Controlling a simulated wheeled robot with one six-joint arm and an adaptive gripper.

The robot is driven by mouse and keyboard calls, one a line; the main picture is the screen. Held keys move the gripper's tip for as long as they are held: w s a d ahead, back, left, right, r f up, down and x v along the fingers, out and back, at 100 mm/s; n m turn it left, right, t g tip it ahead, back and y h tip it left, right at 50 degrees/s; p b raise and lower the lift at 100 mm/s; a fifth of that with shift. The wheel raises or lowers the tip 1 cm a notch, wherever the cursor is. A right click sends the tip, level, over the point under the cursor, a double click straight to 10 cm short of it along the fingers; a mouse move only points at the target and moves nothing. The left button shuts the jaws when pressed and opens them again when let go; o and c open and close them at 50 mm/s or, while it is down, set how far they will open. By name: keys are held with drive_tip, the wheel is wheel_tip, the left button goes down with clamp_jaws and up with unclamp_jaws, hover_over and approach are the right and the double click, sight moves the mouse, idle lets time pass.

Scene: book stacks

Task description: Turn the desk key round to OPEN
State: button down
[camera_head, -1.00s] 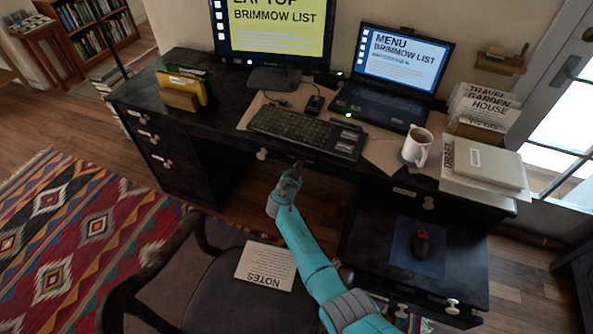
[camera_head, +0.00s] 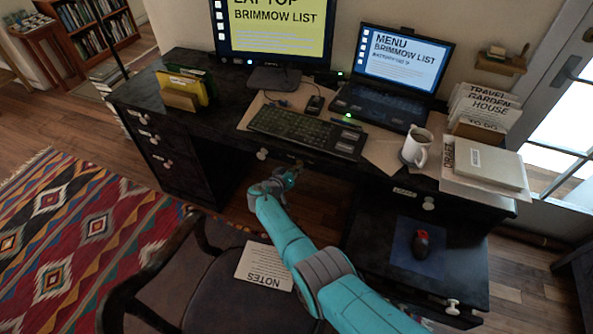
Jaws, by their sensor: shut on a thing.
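My gripper (camera_head: 291,173) is at the front edge of the dark desk (camera_head: 215,130), just under the middle of the desktop and below the keyboard. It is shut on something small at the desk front. The desk key itself is too small and too hidden by the gripper to make out, and I cannot read any OPEN mark or tell how far the key is turned. My teal arm reaches up to it from the lower right, over the chair.
A chair (camera_head: 205,275) with a NOTES sheet (camera_head: 265,266) on its seat stands close below my arm. A keyboard (camera_head: 300,132), laptop (camera_head: 385,85) and white mug (camera_head: 416,148) are on the desktop. A lower surface at right holds a mouse (camera_head: 420,243) on a blue mat.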

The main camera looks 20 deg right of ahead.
drive_tip(key=shift+n+h, duration=0.3)
drive_tip(key=shift+n, duration=0.1)
idle(0.4)
drive_tip(key=c, duration=1.3)
unclamp_jaws()
drive_tip(key=shift+s+a, duration=0.1)
drive_tip(key=shift+a, duration=0.05)
drive_tip(key=shift+v, duration=5.85)
drive_tip(key=shift+r, duration=0.1)
